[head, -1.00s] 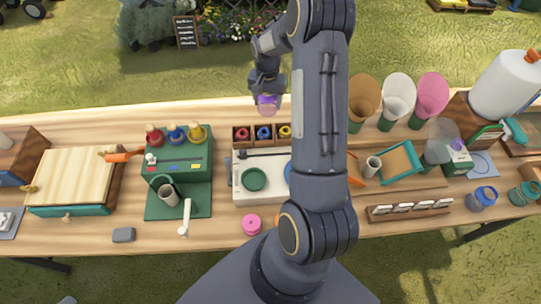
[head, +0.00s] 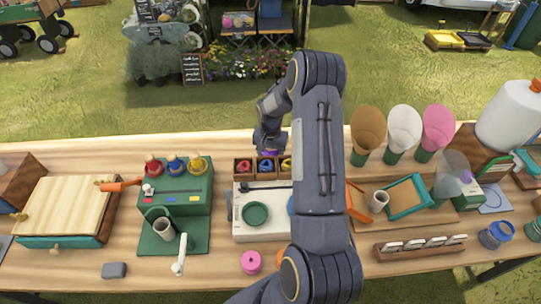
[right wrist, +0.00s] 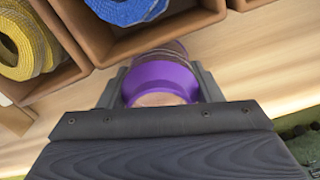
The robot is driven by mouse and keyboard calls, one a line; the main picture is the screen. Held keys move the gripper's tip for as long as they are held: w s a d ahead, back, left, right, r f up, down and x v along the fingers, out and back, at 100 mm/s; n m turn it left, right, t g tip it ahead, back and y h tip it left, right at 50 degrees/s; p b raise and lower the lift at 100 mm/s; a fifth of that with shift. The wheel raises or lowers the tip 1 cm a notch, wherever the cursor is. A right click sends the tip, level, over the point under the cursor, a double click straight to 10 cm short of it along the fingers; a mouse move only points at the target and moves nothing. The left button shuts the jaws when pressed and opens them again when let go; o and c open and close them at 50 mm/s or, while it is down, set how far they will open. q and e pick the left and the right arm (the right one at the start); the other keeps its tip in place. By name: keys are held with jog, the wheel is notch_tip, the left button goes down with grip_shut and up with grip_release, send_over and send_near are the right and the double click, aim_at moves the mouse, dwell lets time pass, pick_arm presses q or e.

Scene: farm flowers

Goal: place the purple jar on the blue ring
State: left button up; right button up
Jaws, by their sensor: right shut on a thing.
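The purple jar (right wrist: 165,78) is between the two fingers of my right gripper (right wrist: 163,88) in the right wrist view. My right gripper (head: 268,146) is shut on it, just behind the small wooden boxes. In the head view only a sliver of the purple jar (head: 269,153) shows. Whether it touches the table is unclear. The blue ring (head: 290,206) is on the white board (head: 265,232), right of the green ring (head: 255,214). My right arm hides most of the blue ring. My left gripper is not in view.
Wooden boxes (head: 243,170) hold red, blue and yellow rolls, between my right gripper and the white board. A green stand (head: 178,205) with coloured knobs is to the left. A pink jar (head: 251,262) stands in front of the board. Paper cones (head: 403,125) stand to the right.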

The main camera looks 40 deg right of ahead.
jog(key=shift+f, duration=0.15)
jog(key=o, duration=1.1)
jog(key=shift+c, duration=0.2)
jog(key=shift+o, duration=0.2)
